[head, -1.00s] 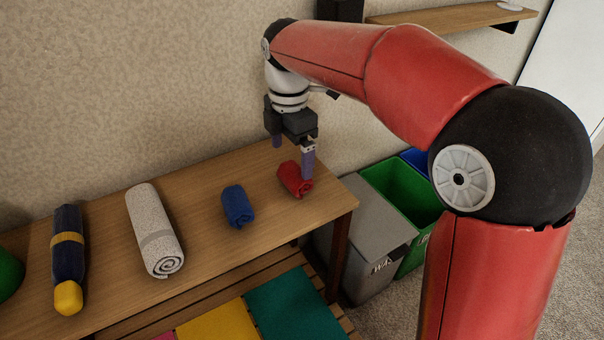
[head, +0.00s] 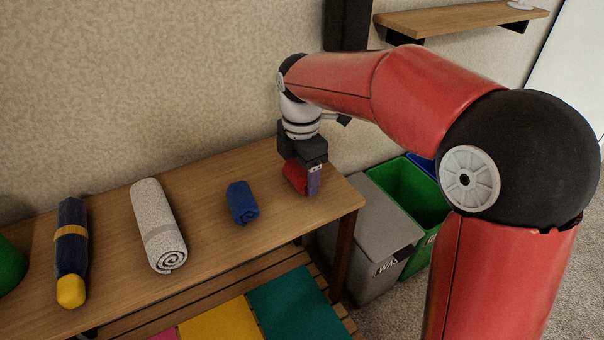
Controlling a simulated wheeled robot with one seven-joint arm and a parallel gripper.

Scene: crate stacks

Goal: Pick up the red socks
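The red socks (head: 294,177) lie as a small roll near the right end of the wooden table (head: 207,252). My gripper (head: 302,183) points down at them, low over the tabletop. One purple finger shows at the right side of the socks. The other finger is hidden, so I cannot tell whether the fingers are closed on the socks. The socks appear to rest on the table, partly covered by the gripper body.
Blue rolled socks (head: 242,202), a grey rolled towel (head: 158,226) and a dark blue umbrella with yellow parts (head: 71,250) lie to the left. Grey (head: 385,235) and green (head: 414,198) bins stand off the table's right end. A shelf (head: 462,20) is on the wall.

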